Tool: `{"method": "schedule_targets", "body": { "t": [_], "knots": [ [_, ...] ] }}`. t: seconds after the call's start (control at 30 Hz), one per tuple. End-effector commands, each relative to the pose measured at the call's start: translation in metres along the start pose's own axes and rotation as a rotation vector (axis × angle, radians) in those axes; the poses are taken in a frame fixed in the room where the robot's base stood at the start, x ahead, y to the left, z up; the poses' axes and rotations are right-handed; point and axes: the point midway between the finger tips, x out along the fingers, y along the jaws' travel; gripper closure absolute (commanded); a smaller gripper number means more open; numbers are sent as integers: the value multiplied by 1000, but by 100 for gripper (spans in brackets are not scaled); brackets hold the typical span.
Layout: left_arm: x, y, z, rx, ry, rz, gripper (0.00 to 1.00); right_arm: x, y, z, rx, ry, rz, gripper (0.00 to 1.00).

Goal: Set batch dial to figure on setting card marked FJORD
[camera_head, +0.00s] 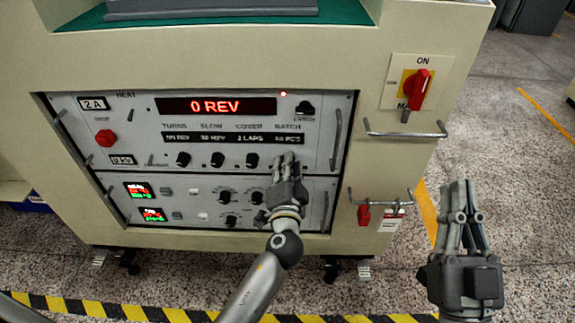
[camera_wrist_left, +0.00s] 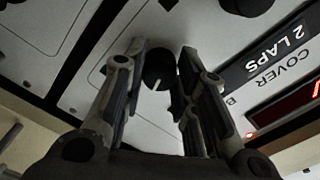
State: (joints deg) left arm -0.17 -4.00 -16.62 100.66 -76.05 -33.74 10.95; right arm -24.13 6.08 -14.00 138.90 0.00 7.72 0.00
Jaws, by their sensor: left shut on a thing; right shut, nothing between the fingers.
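My left gripper (camera_head: 286,160) is at the control panel, at the right end of the row of dials below the BATCH readout (camera_head: 289,138). In the left wrist view its fingers (camera_wrist_left: 158,75) are closed on a black knob with a white pointer line, the batch dial (camera_wrist_left: 158,70). In the head view the gripper hides this dial. The BATCH readout is too small to read surely; its unit looks like PCS. My right gripper (camera_head: 461,200) is shut and empty, above the floor right of the machine. No card marked FJORD can be made out.
Dials for TURNS (camera_head: 183,159), SLOW (camera_head: 218,160) and COVER (camera_head: 252,160) sit left of my left gripper. The main display (camera_head: 216,106) reads 0 REV. A red ON switch (camera_head: 418,90) and metal handles (camera_head: 406,134) stick out on the right.

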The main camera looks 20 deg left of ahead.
Motion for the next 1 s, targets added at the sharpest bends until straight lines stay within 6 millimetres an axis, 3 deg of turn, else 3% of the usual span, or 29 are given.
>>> {"method": "schedule_targets", "body": {
  "t": [0.3, 0.8, 0.83, 1.0],
  "knots": [
    [0, 1, 0, 105, 0, 1, 97, -1, 2, 16, -4, -92, 4, 100],
    [0, 1, 0, 120, 0, 2, 97, -1, 2, 19, -4, -106, 5, 100],
    [0, 1, 0, 120, 0, 2, 70, -1, 2, 19, -4, -106, 5, 100],
    [0, 1, 0, 119, 0, 1, 51, -1, 2, 19, -4, -106, 5, 100]
  ]
}}
